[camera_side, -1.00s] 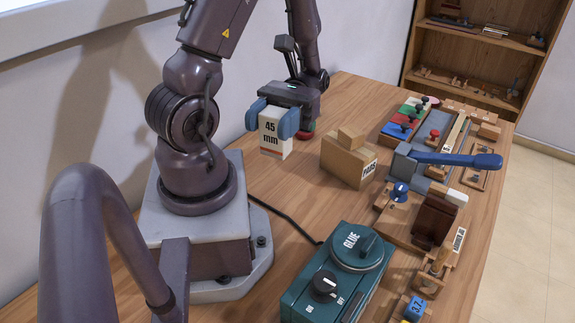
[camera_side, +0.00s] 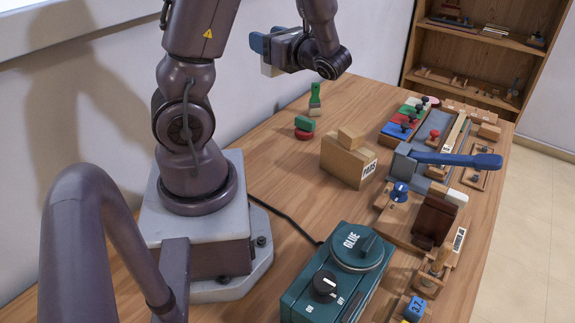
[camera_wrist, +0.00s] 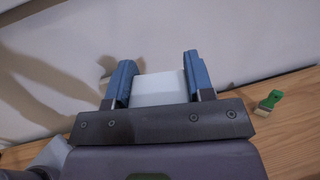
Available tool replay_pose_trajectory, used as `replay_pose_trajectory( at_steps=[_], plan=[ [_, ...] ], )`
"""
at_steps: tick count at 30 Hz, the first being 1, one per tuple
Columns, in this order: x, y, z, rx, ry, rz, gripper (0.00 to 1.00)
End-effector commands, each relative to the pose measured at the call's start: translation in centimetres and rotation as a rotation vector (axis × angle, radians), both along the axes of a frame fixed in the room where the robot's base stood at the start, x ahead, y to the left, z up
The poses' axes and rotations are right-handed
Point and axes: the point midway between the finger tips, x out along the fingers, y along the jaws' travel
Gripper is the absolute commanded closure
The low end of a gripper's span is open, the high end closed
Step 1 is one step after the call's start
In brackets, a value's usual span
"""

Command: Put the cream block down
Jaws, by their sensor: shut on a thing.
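The cream block (camera_side: 270,69) is held in my gripper (camera_side: 262,50), high above the far left part of the table near the wall. In the side view most of the block is hidden by the blue fingers, and only a pale lower part shows. In the wrist view the block (camera_wrist: 160,88) shows as a pale face between the two blue fingers (camera_wrist: 159,82), which are shut on it. The block is clear of the wooden table (camera_side: 270,165). Its printed label is not in sight now.
A cardboard box (camera_side: 347,160) labelled PADS, a teal GLUE machine (camera_side: 335,275) and a blue-handled press (camera_side: 450,159) stand further right.

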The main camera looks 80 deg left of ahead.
Motion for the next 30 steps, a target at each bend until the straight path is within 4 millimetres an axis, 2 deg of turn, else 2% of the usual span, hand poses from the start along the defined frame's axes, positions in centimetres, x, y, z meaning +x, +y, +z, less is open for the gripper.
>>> replay_pose_trajectory(
  at_steps=[6,17,27,30],
  plan=[
    [3.6,1.1,1.9,0.002,-0.004,-0.219,0.76],
    [3.2,1.1,-4.4,-0.003,0.007,-0.2,0.76],
    [3.1,1.1,-13.5,-0.003,0.006,-0.199,0.76],
    [3.1,1.1,-15.6,-0.002,0.004,-0.198,0.76]
  ],
)
